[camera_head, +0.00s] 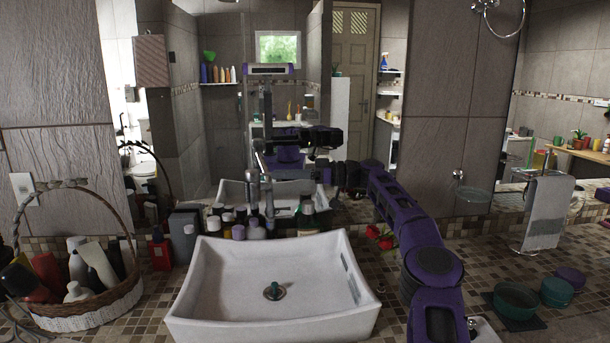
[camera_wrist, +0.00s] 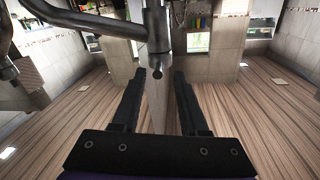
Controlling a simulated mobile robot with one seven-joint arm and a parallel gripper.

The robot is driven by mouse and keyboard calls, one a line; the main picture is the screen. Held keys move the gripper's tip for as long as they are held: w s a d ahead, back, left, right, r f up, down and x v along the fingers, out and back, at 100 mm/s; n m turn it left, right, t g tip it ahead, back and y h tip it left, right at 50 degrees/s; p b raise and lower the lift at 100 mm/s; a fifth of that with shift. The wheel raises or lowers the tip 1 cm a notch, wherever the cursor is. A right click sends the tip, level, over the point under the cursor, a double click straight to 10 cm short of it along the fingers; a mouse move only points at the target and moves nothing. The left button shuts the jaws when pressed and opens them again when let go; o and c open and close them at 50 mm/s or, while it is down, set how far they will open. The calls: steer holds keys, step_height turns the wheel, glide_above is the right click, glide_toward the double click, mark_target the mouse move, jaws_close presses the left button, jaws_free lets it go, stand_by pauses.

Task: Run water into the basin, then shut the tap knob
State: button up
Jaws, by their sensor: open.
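The white basin (camera_head: 230,300) stands on the tiled counter in the head view, with a drain (camera_head: 274,291) in its floor. No water shows in it and no stream is visible. The metal tap (camera_head: 268,190) rises behind the basin in front of the mirror, overlapped by reflections. In the wrist view the tap's metal body (camera_wrist: 156,30) and its pipe lie just beyond the fingertips. My gripper (camera_wrist: 160,74) is open and empty, its two black fingers pointing at the tap. I cannot tell clearly which part is the knob, or whether a finger touches it.
A wicker basket (camera_head: 130,295) of bottles stands left of the basin. Several small bottles (camera_head: 238,231) crowd behind it. Green bowls (camera_head: 515,301) and a towel stand (camera_head: 545,212) are at the right. The mirror (camera_head: 430,180) backs the counter.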

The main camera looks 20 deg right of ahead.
steer(key=v, duration=0.8)
steer(key=shift+s+d, duration=0.15)
steer(key=shift+d, duration=0.15)
steer(key=shift+r, duration=0.15)
